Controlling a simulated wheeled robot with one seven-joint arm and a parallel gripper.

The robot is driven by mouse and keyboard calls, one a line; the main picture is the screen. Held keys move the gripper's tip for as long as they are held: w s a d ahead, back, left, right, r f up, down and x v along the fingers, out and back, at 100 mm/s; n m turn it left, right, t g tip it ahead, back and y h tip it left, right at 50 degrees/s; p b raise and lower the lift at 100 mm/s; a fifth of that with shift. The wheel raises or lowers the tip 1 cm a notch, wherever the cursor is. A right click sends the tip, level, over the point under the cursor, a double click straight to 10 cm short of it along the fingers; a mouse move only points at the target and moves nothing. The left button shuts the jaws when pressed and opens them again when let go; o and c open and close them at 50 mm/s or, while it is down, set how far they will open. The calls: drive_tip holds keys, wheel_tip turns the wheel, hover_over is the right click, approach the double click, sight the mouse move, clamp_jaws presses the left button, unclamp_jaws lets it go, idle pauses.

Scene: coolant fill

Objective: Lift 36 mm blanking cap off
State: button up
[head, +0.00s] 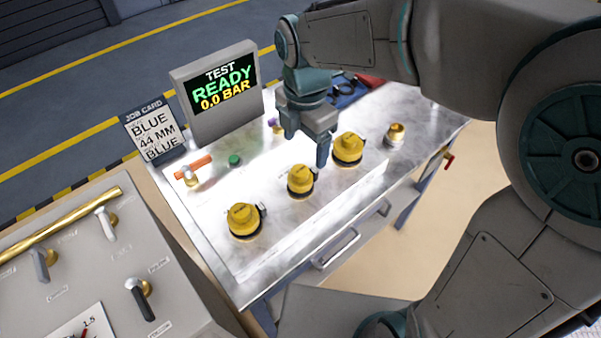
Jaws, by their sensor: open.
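Three yellow caps with dark rings sit in a diagonal row on the metal bench top: a front left cap (243,218), a middle cap (300,180) and a back right cap (348,148). Their markings are too small to read, so I cannot tell which is the 36 mm blanking cap. My gripper (307,150) points down, open and with nothing seen between its fingers. It appears above the bench near the middle and back right caps. Its height over them is hard to judge.
A screen (218,88) reads "TEST READY 0.0 BAR". A job card (153,132) reads "BLUE 44 MM BLUE". A brass fitting (396,134), a green cap (234,160) and an orange-handled valve (191,172) stand on the bench. A grey valve panel (85,275) is at the lower left.

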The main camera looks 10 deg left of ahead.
sight(300, 170)
wheel_tip(300, 170, down, 5)
drive_tip(key=shift+r, duration=0.2)
drive_tip(key=shift+a+f+p, duration=0.2)
drive_tip(key=shift+f, duration=1.1)
drive_tip(key=shift+a+f+p, duration=0.15)
drive_tip(key=shift+a+f, duration=0.05)
drive_tip(key=shift+f, duration=1.1)
drive_tip(key=c, duration=1)
